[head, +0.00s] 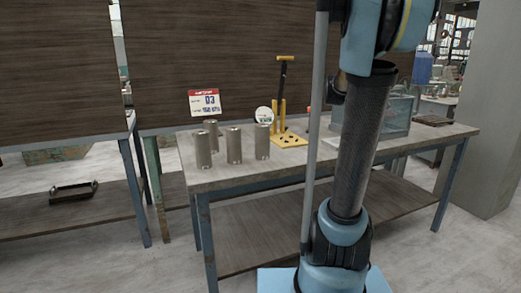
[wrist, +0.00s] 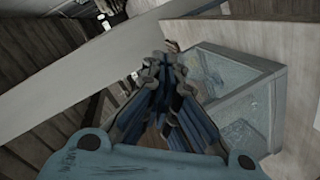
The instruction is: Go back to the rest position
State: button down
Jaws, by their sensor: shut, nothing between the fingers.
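My gripper (wrist: 162,68) shows in the wrist view with its fingers together and nothing between them. It is apart from the table, and a glass-sided box (wrist: 232,90) shows beyond it to the right. In the head view my arm stands upright in front of the table's right part. My gripper does not show in the head view.
A table (head: 222,178) holds several metal cylinders (head: 203,150), a yellow stand (head: 282,130), a sign card (head: 205,102) and the glass-sided box (head: 397,112). A tray (head: 73,190) lies on a shelf at left. A pillar (head: 480,130) stands at right. Foreground floor is clear.

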jog(key=s+a+f+n+g+y, duration=0.3)
jog(key=s+a+f+y, duration=1.1)
jog(key=s+a+f, duration=1.6)
jog(key=shift+s+a+f+n, duration=0.2)
jog(key=shift+a+f+n, duration=0.1)
jog(key=shift+f, duration=0.1)
jog(key=shift+w+f, duration=0.2)
jog(key=shift+w, duration=0.25)
